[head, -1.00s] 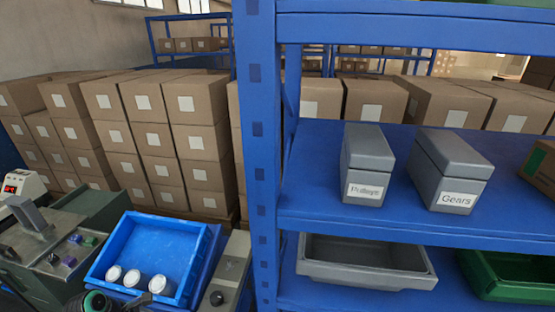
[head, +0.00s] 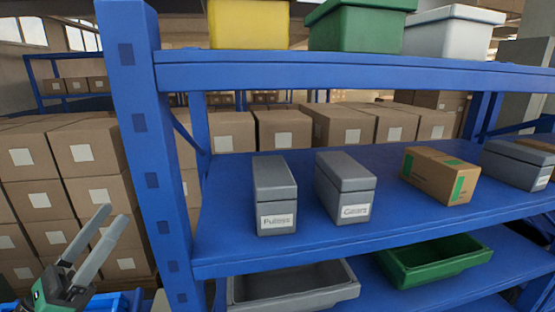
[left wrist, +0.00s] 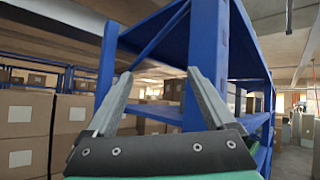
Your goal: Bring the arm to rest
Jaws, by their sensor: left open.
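My left gripper (head: 92,243) is at the lower left of the head view, raised in front of the stacked cartons and left of the blue shelf post. Its two grey fingers are apart with nothing between them. In the left wrist view the left gripper (left wrist: 153,98) also shows spread fingers, with the blue rack behind them. My right gripper is in neither view.
A blue rack (head: 350,75) fills the right. Its middle shelf holds grey bins labelled Pulleys (head: 275,190) and Gears (head: 345,185), and a carton (head: 440,172). Below are a grey tray (head: 300,290) and a green tray (head: 435,258). Stacked cartons (head: 85,155) stand behind.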

